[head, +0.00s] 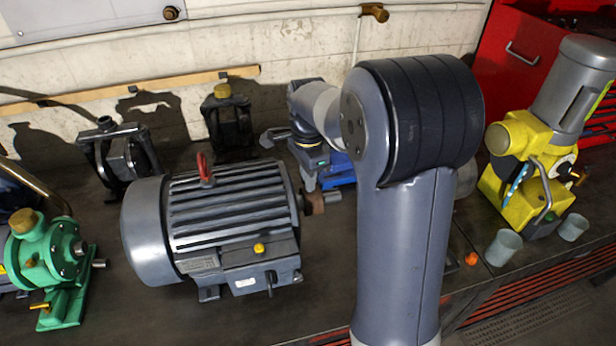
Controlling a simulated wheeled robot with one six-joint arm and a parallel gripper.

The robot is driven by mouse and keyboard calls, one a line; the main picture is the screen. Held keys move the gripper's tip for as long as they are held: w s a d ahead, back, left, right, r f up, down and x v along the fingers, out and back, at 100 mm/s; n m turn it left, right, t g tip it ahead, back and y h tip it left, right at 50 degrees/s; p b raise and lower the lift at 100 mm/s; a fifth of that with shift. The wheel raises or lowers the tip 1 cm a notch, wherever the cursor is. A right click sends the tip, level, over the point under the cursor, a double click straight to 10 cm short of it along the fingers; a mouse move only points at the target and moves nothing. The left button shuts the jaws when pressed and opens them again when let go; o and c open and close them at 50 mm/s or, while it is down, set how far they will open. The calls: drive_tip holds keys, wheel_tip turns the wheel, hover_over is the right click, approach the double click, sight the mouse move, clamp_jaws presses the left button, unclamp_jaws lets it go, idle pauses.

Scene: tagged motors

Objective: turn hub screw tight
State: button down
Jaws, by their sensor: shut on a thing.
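The large grey finned motor (215,228) lies on the dark bench with its shaft end to the right. A brown, rusty-looking hub (313,203) sits on that shaft, with a grey shaft end beyond it. My gripper (311,184) points down at the top of the hub, its fingers together there and shut on the hub screw. The screw itself is too small and covered to make out. My arm's thick grey link and elbow stand in front and hide the space to the right of the hub.
A red lifting eye (204,168) stands up from the motor. A green pump (50,262) stands at left, and two dark units (229,125) stand behind. A blue thing (341,172) is behind the hub. A yellow-grey machine (540,165) and two cups (503,247) are at right.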

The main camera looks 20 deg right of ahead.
drive_tip(key=shift+w+r, duration=0.1)
drive_tip(key=shift+r, duration=0.1)
drive_tip(key=c, duration=1.4)
unclamp_jaws()
drive_tip(key=shift+f, duration=0.15)
wheel_tip(320, 180, up, 11)
drive_tip(key=shift+f+b, duration=0.1)
drive_tip(key=shift+b, duration=0.6)
wheel_tip(320, 180, down, 11)
drive_tip(key=shift+r+p, duration=0.1)
drive_tip(key=shift+p, duration=0.55)
